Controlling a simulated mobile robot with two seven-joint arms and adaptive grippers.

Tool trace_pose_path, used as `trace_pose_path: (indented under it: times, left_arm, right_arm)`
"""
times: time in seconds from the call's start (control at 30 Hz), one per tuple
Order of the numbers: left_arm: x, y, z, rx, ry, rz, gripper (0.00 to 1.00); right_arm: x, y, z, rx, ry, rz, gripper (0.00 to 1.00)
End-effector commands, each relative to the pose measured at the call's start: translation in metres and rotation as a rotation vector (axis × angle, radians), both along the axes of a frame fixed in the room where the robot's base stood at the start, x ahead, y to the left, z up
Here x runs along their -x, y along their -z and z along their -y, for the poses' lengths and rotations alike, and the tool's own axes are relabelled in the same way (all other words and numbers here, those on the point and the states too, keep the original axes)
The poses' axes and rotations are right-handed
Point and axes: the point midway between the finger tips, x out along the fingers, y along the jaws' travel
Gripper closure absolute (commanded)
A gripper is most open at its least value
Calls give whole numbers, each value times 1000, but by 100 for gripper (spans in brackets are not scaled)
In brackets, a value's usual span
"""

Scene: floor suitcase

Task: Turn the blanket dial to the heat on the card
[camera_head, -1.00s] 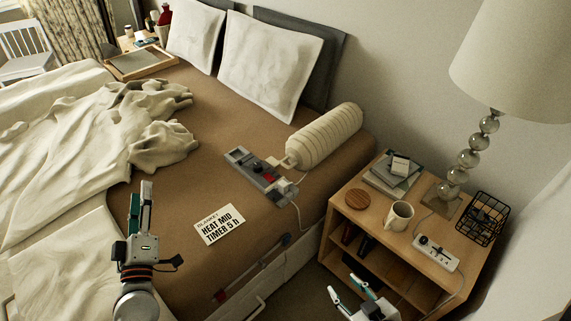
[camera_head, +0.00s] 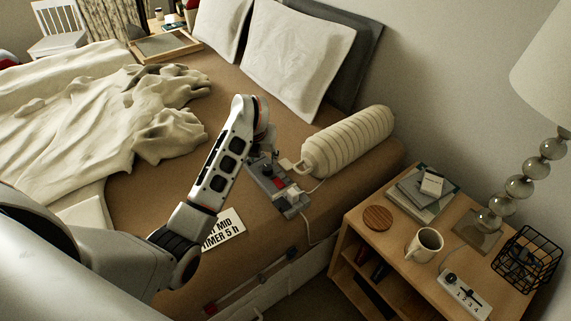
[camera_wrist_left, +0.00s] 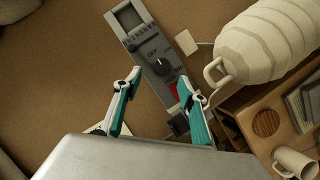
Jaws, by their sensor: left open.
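The grey blanket controller (camera_head: 287,196) lies on the bed beside the rolled cream blanket. In the left wrist view it has a small screen (camera_wrist_left: 128,17), a black dial (camera_wrist_left: 162,67) and a red part (camera_wrist_left: 173,91). OFF is readable near the dial; where its pointer stands is too small to tell. The card (camera_head: 229,228) is partly covered by my left arm; "MID" and "TIMER 5 h" show. My left gripper (camera_wrist_left: 161,81) is open above the controller, its fingers on either side of the dial end, apparently not touching. My right gripper is not in view.
The rolled blanket (camera_head: 350,142) lies close right of the controller. A nightstand (camera_head: 345,230) with a mug (camera_head: 424,245), round coaster (camera_head: 378,217), books, power strip (camera_head: 464,294) and wire basket stands right. A rumpled sheet (camera_head: 70,110) covers the bed's left side.

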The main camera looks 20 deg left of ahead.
Motion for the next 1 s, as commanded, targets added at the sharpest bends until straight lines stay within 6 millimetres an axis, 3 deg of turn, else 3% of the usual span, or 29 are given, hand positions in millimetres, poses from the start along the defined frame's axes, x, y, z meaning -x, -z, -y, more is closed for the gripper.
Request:
trace_pose_path:
  times: [0.17,0.53,0.97,1.0]
  left_arm:
    - [-3,14,4,21,2,-12,59]
    - [-23,65,-2,19,2,-12,59]
    - [-29,71,-4,18,1,-5,59]
    - [-29,71,-4,18,1,-6,64]
  right_arm:
    - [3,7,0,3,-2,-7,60]
    - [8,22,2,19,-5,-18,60]
    - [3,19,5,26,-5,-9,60]
    - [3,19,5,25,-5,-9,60]
